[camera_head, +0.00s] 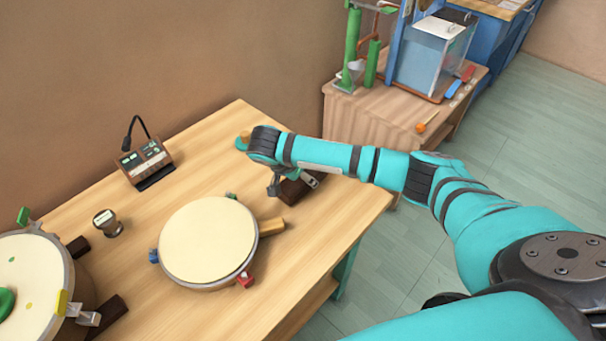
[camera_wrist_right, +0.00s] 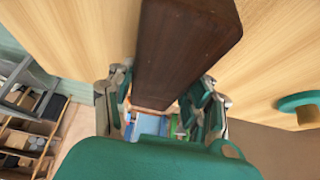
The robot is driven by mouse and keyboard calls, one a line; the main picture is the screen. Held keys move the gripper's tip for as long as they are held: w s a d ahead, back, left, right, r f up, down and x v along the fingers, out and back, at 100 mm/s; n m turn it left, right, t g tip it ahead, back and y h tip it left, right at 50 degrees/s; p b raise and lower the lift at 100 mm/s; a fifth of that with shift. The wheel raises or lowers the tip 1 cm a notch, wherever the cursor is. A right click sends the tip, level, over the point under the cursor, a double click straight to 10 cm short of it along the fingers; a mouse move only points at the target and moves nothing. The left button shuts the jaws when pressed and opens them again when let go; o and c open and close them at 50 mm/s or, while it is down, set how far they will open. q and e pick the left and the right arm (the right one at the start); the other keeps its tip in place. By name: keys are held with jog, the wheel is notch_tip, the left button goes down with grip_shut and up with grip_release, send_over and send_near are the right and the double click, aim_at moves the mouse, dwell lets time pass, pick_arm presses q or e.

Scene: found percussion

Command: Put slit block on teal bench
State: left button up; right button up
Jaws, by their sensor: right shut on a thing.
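The slit block is a dark brown wooden bar (camera_head: 296,192); in the right wrist view (camera_wrist_right: 182,50) it lies lengthwise between my fingers. My right gripper (camera_head: 291,184) is shut on it, low over the right part of a wooden-topped table (camera_head: 340,212). This table has teal legs and looks like the teal bench. The head view does not show whether the block touches the tabletop. No slit shows on its visible face. My arm partly hides the block in the head view. My left gripper is not in view.
A round cream drum (camera_head: 208,240) stands mid-table, with a wooden piece beside it. Another drum (camera_head: 25,285) is at left. A second bench (camera_head: 375,118) holds a clear tank. The front right tabletop is clear.

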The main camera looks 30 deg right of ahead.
jog(key=shift+f, duration=0.15)
jog(key=o, duration=1.3)
jog(key=shift+o, duration=0.2)
jog(key=v, duration=1.1)
jog(key=shift+w+d+b, duration=0.1)
jog(key=shift+b, duration=0.2)
jog(key=shift+v, duration=0.75)
jog(key=shift+f, duration=0.1)
